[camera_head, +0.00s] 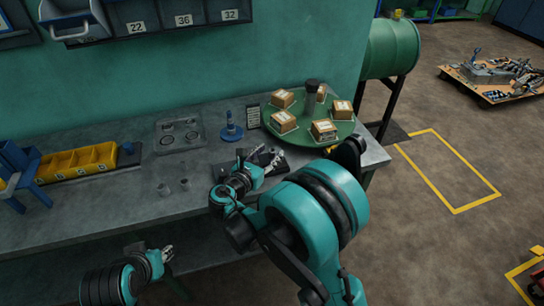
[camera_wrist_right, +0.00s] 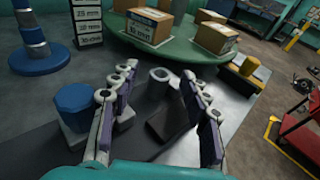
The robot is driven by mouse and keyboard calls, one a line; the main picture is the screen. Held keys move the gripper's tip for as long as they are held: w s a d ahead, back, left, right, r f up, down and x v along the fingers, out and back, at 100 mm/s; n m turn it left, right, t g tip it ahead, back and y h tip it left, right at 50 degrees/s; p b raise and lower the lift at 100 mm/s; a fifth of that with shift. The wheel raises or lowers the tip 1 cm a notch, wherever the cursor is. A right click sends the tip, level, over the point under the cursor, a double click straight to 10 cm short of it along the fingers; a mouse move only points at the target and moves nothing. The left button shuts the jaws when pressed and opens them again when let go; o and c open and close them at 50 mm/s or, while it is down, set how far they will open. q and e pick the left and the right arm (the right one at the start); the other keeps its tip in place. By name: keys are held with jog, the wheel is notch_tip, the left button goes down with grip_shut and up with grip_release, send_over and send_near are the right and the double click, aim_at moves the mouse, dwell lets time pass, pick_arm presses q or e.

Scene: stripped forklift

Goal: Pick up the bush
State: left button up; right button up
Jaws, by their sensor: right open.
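My right gripper (camera_head: 264,172) is over the grey workbench, in front of the green round turntable. In the right wrist view its two fingers (camera_wrist_right: 160,92) stand apart with a gap between them. A small light-grey ring-shaped piece (camera_wrist_right: 160,75), which looks like a bush, shows in that gap, beyond a dark block. I cannot tell its exact depth from the fingers. Two small grey cylinders (camera_head: 174,187) stand on the bench left of the right gripper; I cannot tell whether they are bushes too. My left gripper (camera_head: 165,253) is low, in front of the bench; its jaw state is unclear.
The green turntable (camera_head: 341,129) holds several cardboard boxes. A blue stand (camera_head: 231,132), a clear tray (camera_head: 180,136) and yellow bins (camera_head: 77,162) are on the bench. A blue-topped piece (camera_wrist_right: 74,105) is left of the right fingers, and a yellow piece (camera_wrist_right: 243,68) is to their right.

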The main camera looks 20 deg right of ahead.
grip_shut()
jog(key=shift+r, duration=0.2)
